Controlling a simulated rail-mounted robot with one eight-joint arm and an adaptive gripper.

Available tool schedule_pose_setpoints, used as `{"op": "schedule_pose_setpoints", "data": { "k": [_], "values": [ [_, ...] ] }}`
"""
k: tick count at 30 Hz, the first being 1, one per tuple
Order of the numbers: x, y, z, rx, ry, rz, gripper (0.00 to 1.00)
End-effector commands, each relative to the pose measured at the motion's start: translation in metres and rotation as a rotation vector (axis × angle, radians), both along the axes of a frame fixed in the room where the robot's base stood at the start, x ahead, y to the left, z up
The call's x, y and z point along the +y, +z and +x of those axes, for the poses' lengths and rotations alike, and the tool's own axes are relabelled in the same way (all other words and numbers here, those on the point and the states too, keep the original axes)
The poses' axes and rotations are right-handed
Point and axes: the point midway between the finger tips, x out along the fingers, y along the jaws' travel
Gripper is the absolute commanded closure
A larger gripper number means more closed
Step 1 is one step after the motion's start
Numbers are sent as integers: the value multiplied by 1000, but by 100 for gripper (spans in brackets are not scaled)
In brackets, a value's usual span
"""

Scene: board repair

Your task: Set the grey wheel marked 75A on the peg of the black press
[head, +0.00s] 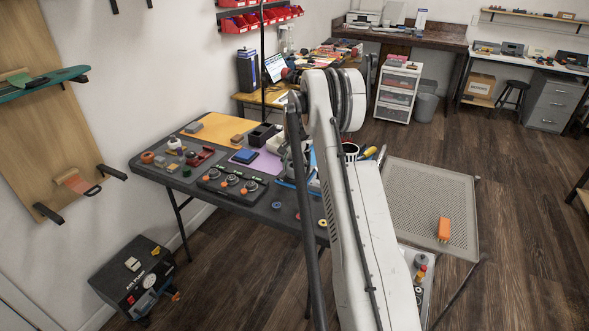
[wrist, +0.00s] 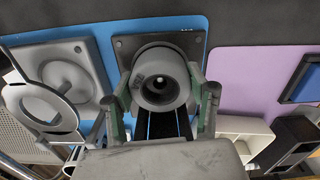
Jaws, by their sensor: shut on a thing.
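In the wrist view my gripper (wrist: 163,82) is shut on a grey wheel (wrist: 178,96), with a finger on each side of it. The wheel faces the camera and its centre hole shows a small bright spot; I cannot tell whether that is a peg tip. Directly behind the wheel lies a dark square plate (wrist: 122,45) with corner holes, apparently the black press. Its peg is not clearly visible. I cannot tell whether wheel and plate touch. In the head view my arm hides the gripper and the wheel.
A lighter grey plate (wrist: 86,52) with a round raised part and a grey ring (wrist: 28,103) are on the left in the wrist view. Blue and purple mats (wrist: 238,75) lie behind. A white bin (wrist: 250,128) and a black box (wrist: 296,132) stand right, near the gripper.

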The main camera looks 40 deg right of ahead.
Motion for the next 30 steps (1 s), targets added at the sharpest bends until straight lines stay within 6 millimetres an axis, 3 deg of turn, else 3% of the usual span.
{"op": "schedule_pose_setpoints", "data": {
  "k": [11,12,17,22,26,30],
  "values": [
    [0,-2,0,0,0,0,78],
    [0,-2,0,0,0,0,47],
    [0,-1,0,0,0,0,26],
    [0,-1,0,0,0,0,26],
    [0,-1,0,0,0,0,10],
    [0,-1,0,0,0,0,10]
  ]
}}
